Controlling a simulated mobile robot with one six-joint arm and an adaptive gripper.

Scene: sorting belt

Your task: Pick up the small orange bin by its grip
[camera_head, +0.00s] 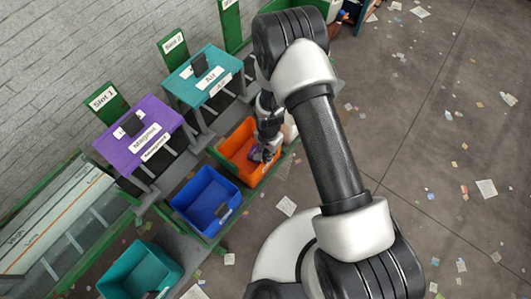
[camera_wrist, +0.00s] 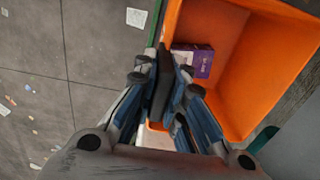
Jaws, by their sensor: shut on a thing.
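The small orange bin (camera_head: 236,148) stands in the row of bins on the green-edged shelf in the head view. It fills the upper right of the wrist view (camera_wrist: 262,75). A purple and white box (camera_wrist: 196,62) lies inside it. My gripper (camera_wrist: 165,82) is at the bin's near wall with its fingers shut on the dark grip (camera_wrist: 163,88). In the head view my gripper (camera_head: 267,155) is at the bin's right side, partly hidden by my own arm. The bin appears upright, and I cannot tell whether it is clear of the shelf.
A blue bin (camera_head: 205,198) stands just left of the orange bin, and a teal bin (camera_head: 140,272) farther down. Purple (camera_head: 140,148) and teal (camera_head: 188,84) labelled containers sit behind on slotted stands. The grey floor (camera_head: 450,130) at right is open, strewn with paper scraps.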

